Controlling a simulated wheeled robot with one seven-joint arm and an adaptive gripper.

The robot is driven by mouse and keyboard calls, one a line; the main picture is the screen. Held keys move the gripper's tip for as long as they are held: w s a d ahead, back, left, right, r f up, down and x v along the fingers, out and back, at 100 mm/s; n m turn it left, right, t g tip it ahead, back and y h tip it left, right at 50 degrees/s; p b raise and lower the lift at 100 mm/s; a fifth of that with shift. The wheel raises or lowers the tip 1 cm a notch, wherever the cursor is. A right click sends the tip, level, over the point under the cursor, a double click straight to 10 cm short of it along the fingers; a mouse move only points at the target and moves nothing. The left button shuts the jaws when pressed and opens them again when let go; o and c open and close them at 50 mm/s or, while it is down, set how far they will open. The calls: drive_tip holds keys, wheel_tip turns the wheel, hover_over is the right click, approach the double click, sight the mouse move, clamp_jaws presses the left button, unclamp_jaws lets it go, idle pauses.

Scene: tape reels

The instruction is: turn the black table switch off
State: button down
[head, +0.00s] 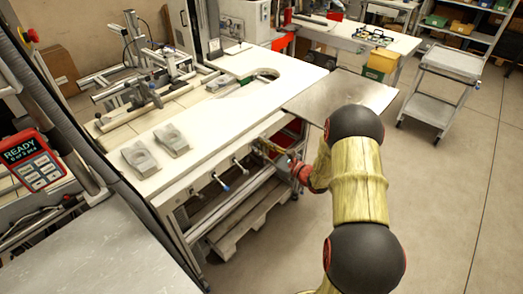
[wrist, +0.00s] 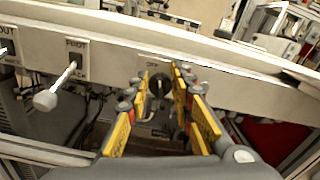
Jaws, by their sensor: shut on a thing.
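The black table switch (wrist: 157,88) sits on the front panel of the white bench, under a small label that seems to read OFF. My gripper (wrist: 161,73), with yellow-sided fingers, reaches the panel and is shut on the switch, one finger on each side. The fingers hide part of the switch, and I cannot tell its exact angle. In the head view my gripper (head: 260,147) is at the bench's front edge, right of the levers; the switch is hidden there.
A white-knobbed lever (wrist: 47,99) sticks out of the panel left of my gripper. The white bench top (head: 225,118) holds two grey metal blocks (head: 170,138). A metal plate (head: 350,92) juts out at the bench's right end. A grey cart (head: 445,85) stands far right on open floor.

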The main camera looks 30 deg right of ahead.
drive_tip(key=shift+s+a+f+n+b, duration=0.1)
drive_tip(key=shift+n+b, duration=0.5)
drive_tip(key=shift+n, duration=0.3)
drive_tip(key=shift+a+f+n+b, duration=0.1)
drive_tip(key=shift+n+b, duration=0.45)
drive_tip(key=shift+n, duration=0.35)
drive_tip(key=c, duration=1.6)
unclamp_jaws()
drive_tip(key=shift+c, duration=0.2)
drive_tip(key=shift+r, duration=0.1)
drive_tip(key=v, duration=1.2)
